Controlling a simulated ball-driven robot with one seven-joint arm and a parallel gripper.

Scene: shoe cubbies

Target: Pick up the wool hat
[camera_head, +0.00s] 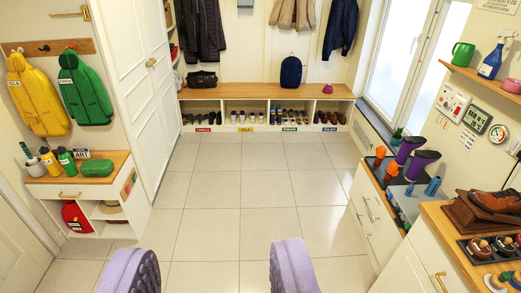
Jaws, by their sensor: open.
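My gripper (212,262) shows at the bottom of the view as two lilac fingers with dark ridged pads. They are wide apart, with only bare floor tiles between them. A small pink, rounded thing (328,89) sits on the wooden bench top at the far end, right of a dark blue backpack (291,71). It may be the wool hat, but it is too small to be sure. A tan hat-like thing (112,207) lies in the low left cabinet; its material is unclear. My gripper is far from both.
Shoe cubbies (265,128) with several pairs stand under the bench. A white cabinet (88,222) with bottles is at left. Counters with boots (408,148) and brown shoes (496,202) line the right. The tiled floor (250,195) between is clear.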

